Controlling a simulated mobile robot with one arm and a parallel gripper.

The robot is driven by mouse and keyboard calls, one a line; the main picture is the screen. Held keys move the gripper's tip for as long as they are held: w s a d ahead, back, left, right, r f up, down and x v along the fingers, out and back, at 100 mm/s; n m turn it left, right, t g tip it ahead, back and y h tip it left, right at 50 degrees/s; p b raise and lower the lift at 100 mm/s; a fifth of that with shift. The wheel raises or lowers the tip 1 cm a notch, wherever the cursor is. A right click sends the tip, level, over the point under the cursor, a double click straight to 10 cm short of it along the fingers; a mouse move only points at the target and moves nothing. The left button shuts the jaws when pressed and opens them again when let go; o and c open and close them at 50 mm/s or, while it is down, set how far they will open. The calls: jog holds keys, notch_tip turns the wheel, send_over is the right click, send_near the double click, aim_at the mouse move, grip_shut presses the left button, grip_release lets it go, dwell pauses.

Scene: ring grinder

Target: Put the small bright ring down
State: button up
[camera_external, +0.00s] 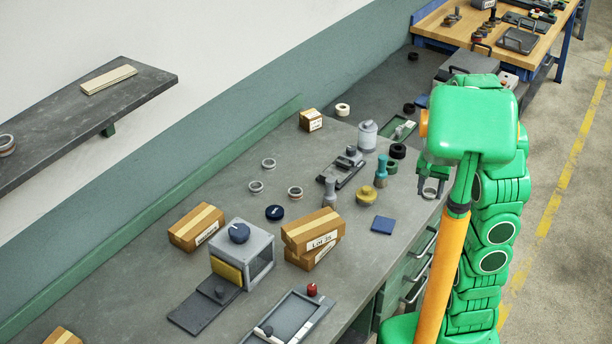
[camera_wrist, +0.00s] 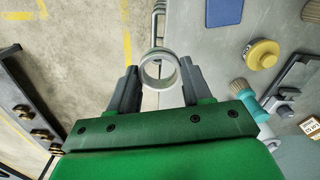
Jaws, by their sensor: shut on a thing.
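The small bright ring (camera_wrist: 159,69) is a shiny metal band held between the two fingertips of my gripper (camera_wrist: 158,78) in the wrist view. My gripper is shut on its sides. In the external view my gripper (camera_external: 431,183) hangs near the right edge of the grey workbench (camera_external: 240,198), and the ring (camera_external: 429,193) shows small and partly unclear at its tips. In the wrist view the ring appears over the line where the bench edge meets the floor, apart from the bench objects.
Near my gripper stand a yellow knob (camera_external: 380,174), a teal-handled brush (camera_external: 381,168), black rings (camera_external: 397,151) and a blue pad (camera_external: 383,225). Several other metal rings (camera_external: 295,192) lie mid-bench. Cardboard boxes (camera_external: 313,231) and a grey machine (camera_external: 242,253) stand nearer. Bare bench lies around the blue pad.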

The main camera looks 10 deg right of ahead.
jog(key=s+a+r+n, duration=0.2)
jog(key=s+a, duration=0.7)
send_near(384, 223)
jog(key=shift+s+f+n, duration=0.4)
jog(key=shift+s+f, duration=0.45)
jog(key=shift+w+f, duration=0.65)
jog(key=shift+f, duration=0.1)
jog(key=shift+w+a+f, duration=0.1)
jog(key=shift+w+f, duration=0.05)
jog(key=shift+f, duration=1.5)
jog(key=shift+f, duration=0.1)
jog(key=o, duration=1.1)
